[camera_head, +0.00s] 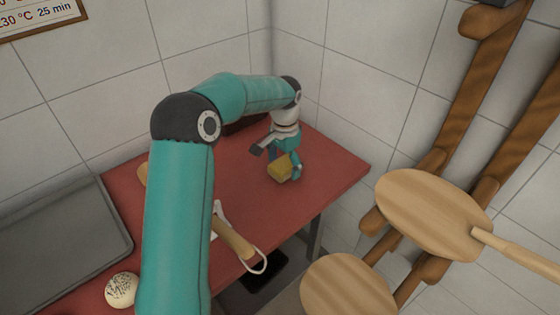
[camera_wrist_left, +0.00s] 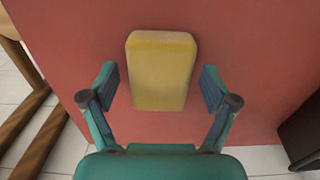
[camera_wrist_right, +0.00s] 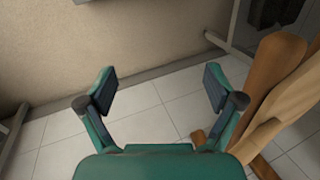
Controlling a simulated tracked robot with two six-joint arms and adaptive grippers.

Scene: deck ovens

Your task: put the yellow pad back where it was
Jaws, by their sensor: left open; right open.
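The yellow pad (camera_head: 280,169) is a small block on the red table, near its right end. It also shows in the left wrist view (camera_wrist_left: 161,72), between the fingers. My left gripper (camera_head: 277,158) is open at the pad, with one finger on each side; in the left wrist view (camera_wrist_left: 160,90) a gap shows between each finger and the pad. I cannot tell whether the pad rests flat on the table. My right gripper (camera_wrist_right: 160,88) is open and empty above a tiled floor.
The red table (camera_head: 335,168) meets the tiled walls at the back. A wooden-handled tool (camera_head: 232,238) and a speckled white ball (camera_head: 121,290) lie near its front, with a grey tray (camera_head: 60,245) at left. Wooden peels (camera_head: 425,205) stand on a rack at right.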

